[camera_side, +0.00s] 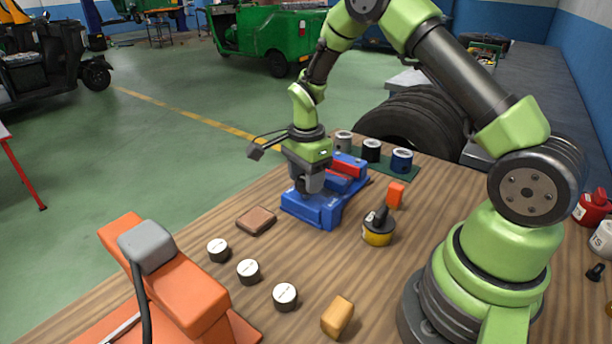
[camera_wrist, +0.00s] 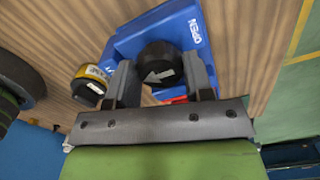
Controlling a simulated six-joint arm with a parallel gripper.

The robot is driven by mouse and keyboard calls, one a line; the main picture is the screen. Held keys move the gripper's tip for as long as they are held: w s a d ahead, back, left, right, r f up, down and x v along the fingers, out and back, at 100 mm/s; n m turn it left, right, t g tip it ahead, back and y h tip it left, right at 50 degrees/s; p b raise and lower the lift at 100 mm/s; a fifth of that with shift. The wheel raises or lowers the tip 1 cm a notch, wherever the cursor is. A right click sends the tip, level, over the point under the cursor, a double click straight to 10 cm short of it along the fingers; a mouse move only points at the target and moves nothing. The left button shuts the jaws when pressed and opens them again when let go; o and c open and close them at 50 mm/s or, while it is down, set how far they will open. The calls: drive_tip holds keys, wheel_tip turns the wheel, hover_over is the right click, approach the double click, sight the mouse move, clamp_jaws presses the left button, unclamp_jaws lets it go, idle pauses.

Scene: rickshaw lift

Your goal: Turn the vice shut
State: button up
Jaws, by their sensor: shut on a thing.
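The blue vice (camera_side: 322,208) stands on the wooden bench, with a red block (camera_side: 349,164) seen in its far part. In the wrist view the vice (camera_wrist: 190,28) carries the word OPEN and a round black knob (camera_wrist: 160,63) with a white arrow pointing left in the picture. My gripper (camera_side: 306,187) reaches straight down over the near end of the vice. In the wrist view its two grey fingers stand on either side of the knob and are shut on it. Most of the red block is hidden by my gripper in the wrist view.
A yellow and black pot (camera_side: 378,231) and an orange block (camera_side: 396,194) stand right of the vice. A brown block (camera_side: 257,221) lies to its left. Several cans stand on a green mat (camera_side: 405,175) behind. Three white-topped pucks (camera_side: 248,271) and a yellow block (camera_side: 338,317) lie in front.

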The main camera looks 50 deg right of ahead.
drive_tip(key=o, duration=0.9)
wheel_tip(320, 180, up, 10)
drive_tip(key=s+a+r+n+t, duration=0.2)
drive_tip(key=s+a+r+n, duration=0.2)
drive_tip(key=r, duration=0.4)
drive_tip(key=s+a+r+n+t, duration=0.1)
drive_tip(key=s+a+r+n, duration=0.1)
drive_tip(key=s+n, duration=0.2)
drive_tip(key=s+a+r+n+t+y, duration=0.1)
drive_tip(key=s+a+r+n+t, duration=0.1)
drive_tip(key=s+n, duration=0.2)
drive_tip(key=s+a+r+n+t+y, duration=0.1)
drive_tip(key=s+a+n+t, duration=0.1)
drive_tip(key=s+n, duration=0.3)
drive_tip(key=shift+s+a+r, duration=0.15)
drive_tip(key=shift+s+r, duration=0.05)
drive_tip(key=shift+s, duration=0.45)
drive_tip(key=shift+s+a+r, duration=0.1)
drive_tip(key=shift+s+r, duration=0.1)
drive_tip(key=shift+s, duration=0.4)
